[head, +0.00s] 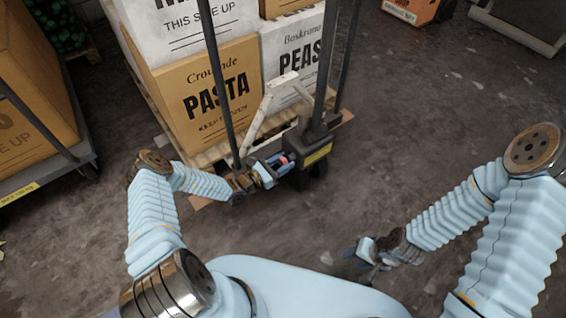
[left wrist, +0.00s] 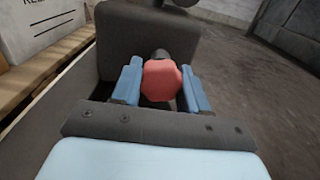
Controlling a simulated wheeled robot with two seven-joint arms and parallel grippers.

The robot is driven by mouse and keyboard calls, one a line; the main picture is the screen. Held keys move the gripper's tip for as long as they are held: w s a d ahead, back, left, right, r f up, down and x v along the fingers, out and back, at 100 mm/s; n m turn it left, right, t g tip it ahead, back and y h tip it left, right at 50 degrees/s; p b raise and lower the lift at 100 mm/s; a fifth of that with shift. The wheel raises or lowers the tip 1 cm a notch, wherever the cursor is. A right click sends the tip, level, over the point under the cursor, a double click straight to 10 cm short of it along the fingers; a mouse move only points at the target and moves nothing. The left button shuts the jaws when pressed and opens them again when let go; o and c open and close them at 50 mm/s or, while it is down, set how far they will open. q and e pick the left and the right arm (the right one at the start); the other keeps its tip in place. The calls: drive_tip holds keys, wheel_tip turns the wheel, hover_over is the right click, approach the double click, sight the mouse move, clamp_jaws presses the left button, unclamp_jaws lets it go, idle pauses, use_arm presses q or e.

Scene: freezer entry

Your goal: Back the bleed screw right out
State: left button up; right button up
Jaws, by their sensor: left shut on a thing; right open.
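My right gripper (head: 358,251) is open and empty, low over the floor and away from the jack.
The jack's pale handle (head: 262,115) and dark upright bars (head: 323,75) rise by the pump. Behind stand stacked cartons, including a PASTA box (head: 205,95), on a wooden pallet (head: 215,150). A loaded cart (head: 75,158) stands at left.

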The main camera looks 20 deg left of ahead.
use_arm(q)
drive_tip(key=shift+f+n+b, duration=0.1)
drive_tip(key=shift+n+b, duration=0.25)
drive_tip(key=shift+n, duration=1.25)
drive_tip(key=o, duration=1.1)
drive_tip(key=shift+c, duration=0.2)
drive_tip(key=v, duration=1.3)
drive_tip(key=shift+s+a, duration=0.2)
drive_tip(key=shift+s, duration=0.15)
